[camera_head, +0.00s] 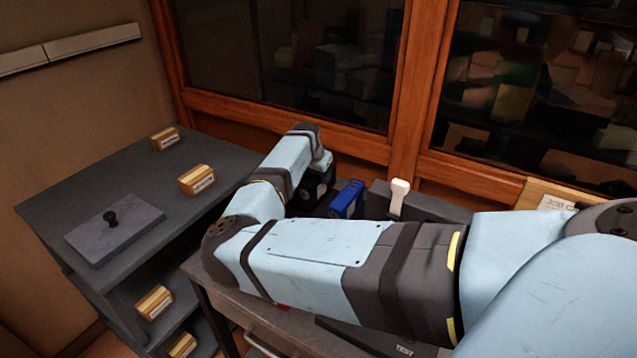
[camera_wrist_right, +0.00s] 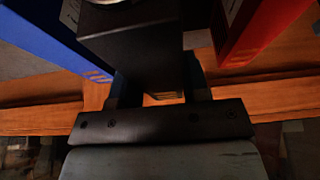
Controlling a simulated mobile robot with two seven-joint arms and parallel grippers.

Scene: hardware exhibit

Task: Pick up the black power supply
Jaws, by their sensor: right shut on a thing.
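In the right wrist view, the black power supply (camera_wrist_right: 130,42) is a dark box standing between the two fingers of my right gripper (camera_wrist_right: 160,80). The gripper is shut on it, with one finger along each side. In the head view my right arm reaches across the picture and bends back toward the window. My right gripper (camera_head: 316,188) is there, mostly hidden behind the arm, and I cannot make out the power supply. Whether it is lifted off its support cannot be told. My left gripper is in neither view.
A blue box (camera_wrist_right: 50,38) and a red box (camera_wrist_right: 258,30) flank the power supply closely. The blue box also shows in the head view (camera_head: 347,199), near a white-handled item (camera_head: 398,197). A grey shelf unit (camera_head: 85,203) stands left. The wooden window frame (camera_head: 350,143) is close behind.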

